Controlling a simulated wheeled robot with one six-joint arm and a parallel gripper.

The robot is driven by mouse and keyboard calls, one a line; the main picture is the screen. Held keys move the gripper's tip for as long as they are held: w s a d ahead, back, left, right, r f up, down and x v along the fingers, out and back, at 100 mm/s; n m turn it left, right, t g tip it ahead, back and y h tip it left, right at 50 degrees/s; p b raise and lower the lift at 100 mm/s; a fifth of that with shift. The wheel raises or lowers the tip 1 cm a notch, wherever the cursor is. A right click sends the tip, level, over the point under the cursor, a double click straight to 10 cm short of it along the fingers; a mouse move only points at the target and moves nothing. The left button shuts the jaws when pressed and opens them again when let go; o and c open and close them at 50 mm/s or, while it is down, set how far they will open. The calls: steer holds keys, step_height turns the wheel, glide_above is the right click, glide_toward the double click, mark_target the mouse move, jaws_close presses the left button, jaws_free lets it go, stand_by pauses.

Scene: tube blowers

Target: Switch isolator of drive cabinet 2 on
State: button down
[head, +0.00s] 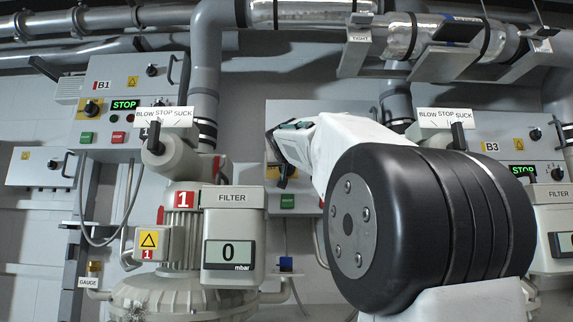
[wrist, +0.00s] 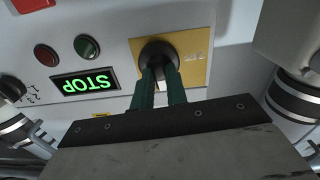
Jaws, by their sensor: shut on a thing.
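The isolator is a black rotary knob (wrist: 158,52) on a yellow plate (wrist: 197,58), seen close up in the wrist view. My gripper (wrist: 159,78) has its two dark green fingers shut on the knob's handle, one finger on each side. The fingers hide much of the handle, so I cannot tell its exact position. A display (wrist: 86,84) beside the plate is lit green and reads STOP, upside down in this view. In the head view the cabinet (head: 310,106) stands behind my arm, which hides most of its front.
A red lamp (wrist: 46,55), a green lamp (wrist: 86,47) and a black selector (wrist: 12,88) sit near the display. In the head view, cabinet B1 (head: 140,75) is at left and cabinet B3 (head: 515,150) at right. A filter unit (head: 232,240) stands in front at left; pipes run overhead.

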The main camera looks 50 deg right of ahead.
steer(key=shift+d+f+m, duration=0.1)
steer(key=shift+f+m, duration=0.1)
steer(key=shift+m, duration=0.3)
steer(key=c, duration=1.4)
jaws_free()
steer(key=shift+r, duration=0.1)
steer(key=shift+s, duration=0.1)
steer(key=v, duration=0.7)
steer(key=shift+s+a, duration=0.15)
steer(key=shift+a, duration=0.25)
